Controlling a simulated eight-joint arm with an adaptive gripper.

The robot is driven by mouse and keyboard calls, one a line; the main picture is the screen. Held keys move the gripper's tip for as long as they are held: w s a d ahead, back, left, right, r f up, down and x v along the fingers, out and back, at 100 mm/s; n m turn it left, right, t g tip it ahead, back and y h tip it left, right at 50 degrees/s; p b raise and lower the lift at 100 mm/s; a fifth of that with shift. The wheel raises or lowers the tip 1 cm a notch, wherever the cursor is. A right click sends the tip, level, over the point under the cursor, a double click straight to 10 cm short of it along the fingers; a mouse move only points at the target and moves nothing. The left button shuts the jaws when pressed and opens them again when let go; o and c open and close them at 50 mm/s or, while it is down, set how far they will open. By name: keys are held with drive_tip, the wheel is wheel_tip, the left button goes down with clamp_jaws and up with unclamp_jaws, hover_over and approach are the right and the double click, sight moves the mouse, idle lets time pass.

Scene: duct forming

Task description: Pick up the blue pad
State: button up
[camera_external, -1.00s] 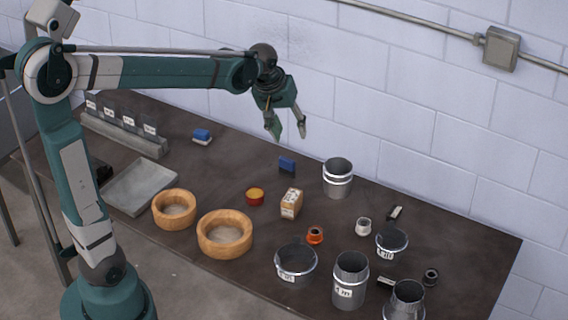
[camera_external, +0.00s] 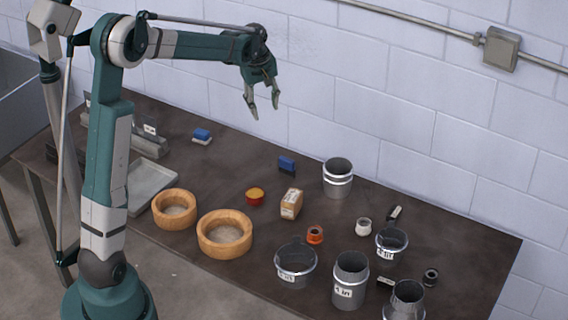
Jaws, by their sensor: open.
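Two blue things lie on the dark table, and I cannot tell for sure which one is the pad. A small blue block (camera_external: 202,133) rests on a pale grey base at the back left. A darker blue block (camera_external: 287,164) stands near the back edge at the middle. My gripper (camera_external: 265,112) is open and empty, with its fingers pointing down. It hangs well above the table, and in the picture it lies between the two blue things and higher than both.
Several metal duct pieces (camera_external: 350,280) crowd the right. A grey tray (camera_external: 150,187) lies left. The back wall (camera_external: 420,120) is close behind.

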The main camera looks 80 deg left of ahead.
drive_tip(key=s+a+f+n, duration=0.2)
drive_tip(key=s+a+f, duration=0.25)
drive_tip(key=a, duration=0.45)
drive_tip(key=s+a+f+n, duration=0.2)
drive_tip(key=s+a+f, duration=0.25)
drive_tip(key=a, duration=0.35)
drive_tip(key=n+g+h, duration=0.1)
drive_tip(key=n, duration=0.3)
hover_over(201, 131)
drive_tip(key=f, duration=1.1)
drive_tip(key=shift+w, duration=0.2)
drive_tip(key=shift+f, duration=1.3)
drive_tip(key=shift+s+f, duration=0.15)
drive_tip(key=shift+f, duration=2.45)
drive_tip(key=c, duration=1)
